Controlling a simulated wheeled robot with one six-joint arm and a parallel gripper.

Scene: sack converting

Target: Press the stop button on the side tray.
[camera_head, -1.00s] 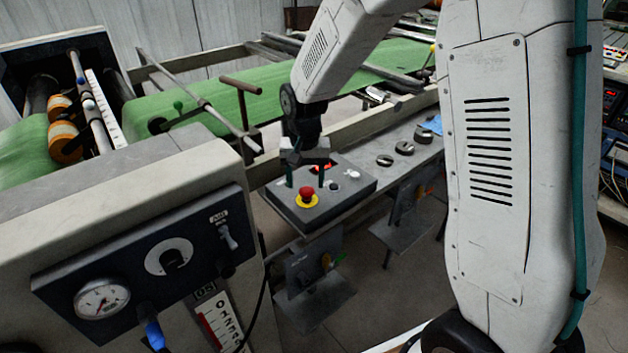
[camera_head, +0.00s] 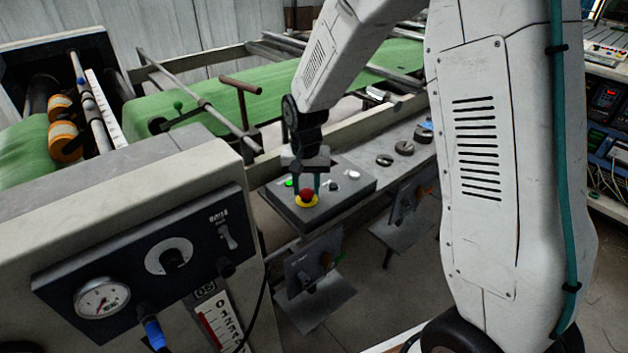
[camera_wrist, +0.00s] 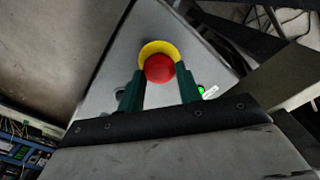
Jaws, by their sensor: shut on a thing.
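The stop button (camera_head: 306,195) is a red mushroom head on a yellow ring. It sits on the near corner of a dark grey control box on the side tray (camera_head: 415,145). In the wrist view the red head (camera_wrist: 160,69) shows between the two green fingertips. My gripper (camera_head: 306,184) points down over the button, one finger on each side, and is shut on it. The box (camera_head: 345,195) also carries a lit green lamp (camera_head: 289,183) and a white button (camera_head: 352,174). The fingers partly hide the button's far side.
Several dark round pieces (camera_head: 404,148) lie along the tray to the right. A machine housing with a gauge (camera_head: 102,299) and dial stands at the left front. A green web (camera_head: 225,105) runs behind the tray. Shelves of instruments (camera_head: 606,125) stand at the far right.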

